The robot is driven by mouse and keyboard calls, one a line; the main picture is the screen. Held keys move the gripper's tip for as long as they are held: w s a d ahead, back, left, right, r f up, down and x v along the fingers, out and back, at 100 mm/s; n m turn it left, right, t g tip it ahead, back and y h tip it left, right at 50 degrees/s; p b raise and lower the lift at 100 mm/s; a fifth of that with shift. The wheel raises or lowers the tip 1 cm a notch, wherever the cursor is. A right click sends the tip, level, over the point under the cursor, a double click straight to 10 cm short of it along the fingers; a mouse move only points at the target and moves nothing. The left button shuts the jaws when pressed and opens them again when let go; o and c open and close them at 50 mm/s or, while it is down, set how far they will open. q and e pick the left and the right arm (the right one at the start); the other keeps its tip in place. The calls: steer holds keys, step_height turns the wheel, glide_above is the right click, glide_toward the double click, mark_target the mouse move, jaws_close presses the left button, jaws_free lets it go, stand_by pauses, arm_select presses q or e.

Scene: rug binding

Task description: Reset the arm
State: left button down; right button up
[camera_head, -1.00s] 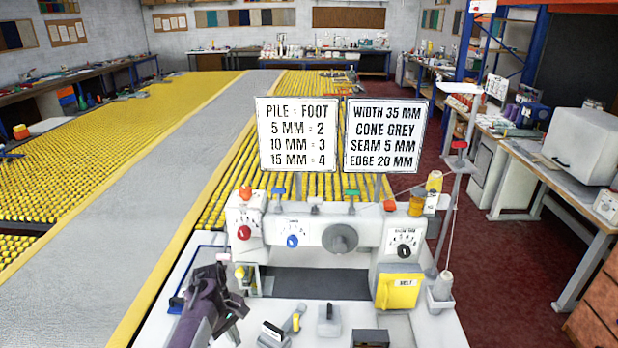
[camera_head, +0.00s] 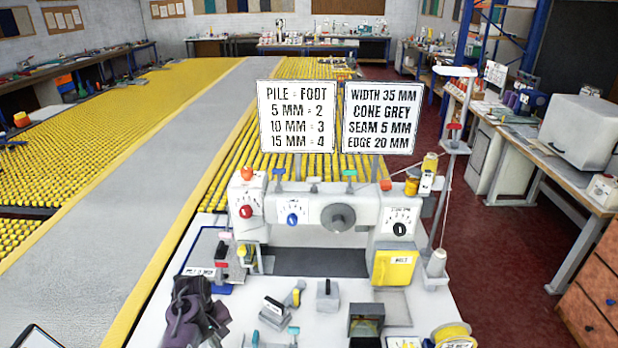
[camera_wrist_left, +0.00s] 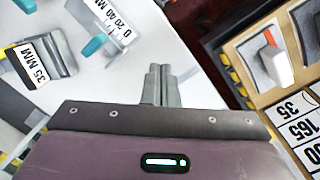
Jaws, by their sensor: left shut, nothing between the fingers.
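My left gripper (camera_head: 198,312) is at the lower left of the head view, over the near left part of the white machine table (camera_head: 190,262). In the left wrist view its two grey fingers (camera_wrist_left: 158,82) are together, with nothing between them. The sewing machine (camera_head: 330,222) stands beyond it on the table, apart from the gripper. My right gripper is in neither view.
A grey block labelled 35 MM (camera_wrist_left: 46,62) shows in the left wrist view. A black box (camera_head: 366,320) and a yellow spool (camera_head: 451,332) are at the table's front. Two signs (camera_head: 296,117) stand behind the machine.

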arm_select(q)
steer(key=s+a+r+m+t+y, duration=0.2)
steer(key=s+r+m, duration=0.15)
steer(key=s, duration=0.55)
steer(key=s+d+r+m+t+h, duration=0.1)
steer(key=s+d+r+m, duration=0.25)
steer(key=s+r, duration=0.3)
steer(key=s+d+r+m+t, duration=0.1)
steer(key=s+d+r+m, duration=0.3)
steer(key=s, duration=0.4)
step_height(320, 180, down, 35)
steer(key=s+a+g+b, duration=0.1)
steer(key=b, duration=0.7)
steer(key=s+a+f+b, duration=0.2)
steer(key=s+f+b, duration=0.1)
steer(key=s+f, duration=0.7)
steer(key=s+a+f+g+b, duration=0.1)
steer(key=s+a+f+b, duration=0.1)
steer(key=s+f, duration=0.8)
step_height(320, 180, down, 7)
steer(key=shift+s+r+g+b, duration=0.1)
steer(key=shift+s+g+b, duration=0.2)
steer(key=shift+b, duration=0.45)
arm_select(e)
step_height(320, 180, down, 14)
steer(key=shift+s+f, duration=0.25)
